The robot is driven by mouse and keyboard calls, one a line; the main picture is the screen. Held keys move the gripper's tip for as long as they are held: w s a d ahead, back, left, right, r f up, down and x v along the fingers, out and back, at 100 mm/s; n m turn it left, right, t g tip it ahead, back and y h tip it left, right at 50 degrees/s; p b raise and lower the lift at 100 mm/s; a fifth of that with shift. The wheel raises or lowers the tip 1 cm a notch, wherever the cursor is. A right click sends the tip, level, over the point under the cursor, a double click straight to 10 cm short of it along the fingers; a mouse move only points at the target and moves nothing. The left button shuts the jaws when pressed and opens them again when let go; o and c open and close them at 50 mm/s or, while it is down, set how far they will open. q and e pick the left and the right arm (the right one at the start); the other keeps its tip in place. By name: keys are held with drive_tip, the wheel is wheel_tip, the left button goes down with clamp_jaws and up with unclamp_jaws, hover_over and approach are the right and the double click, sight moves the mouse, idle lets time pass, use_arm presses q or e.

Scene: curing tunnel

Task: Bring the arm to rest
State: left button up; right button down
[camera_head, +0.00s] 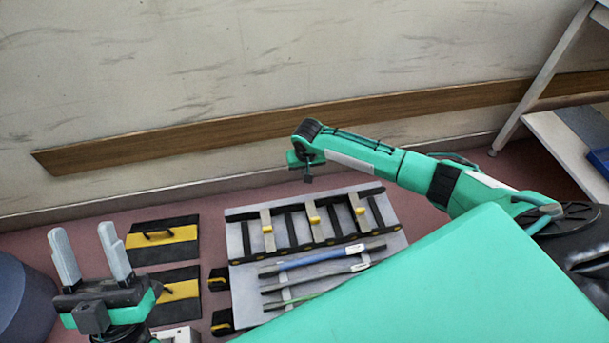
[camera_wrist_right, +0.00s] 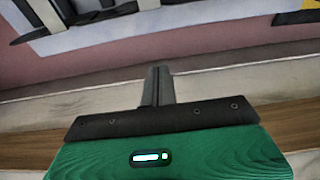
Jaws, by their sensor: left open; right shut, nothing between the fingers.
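My left gripper (camera_head: 82,232) stands at the lower left of the head view with its two grey fingers up and spread apart, nothing between them. My right arm (camera_head: 400,165) reaches in from the right in the head view, bent down at its far end, above the back edge of the floor. In the right wrist view my right gripper (camera_wrist_right: 158,72) has its dark fingers together and empty, with the wall and floor beyond. In the head view its fingers cannot be made out clearly.
A grey board (camera_head: 240,285) with black rails, yellow clips and several rods lies between the arms. Black-and-yellow plates (camera_head: 165,236) lie on the floor left of it. A wooden rail (camera_head: 200,135) runs along the wall. A white-framed shelf (camera_head: 565,140) stands right; a dark blue drum (camera_head: 22,300) stands lower left.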

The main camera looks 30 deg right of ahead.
drive_tip(key=shift+w+f+b, duration=0.15)
drive_tip(key=shift+w+b, duration=0.1)
drive_tip(key=shift+b, duration=0.75)
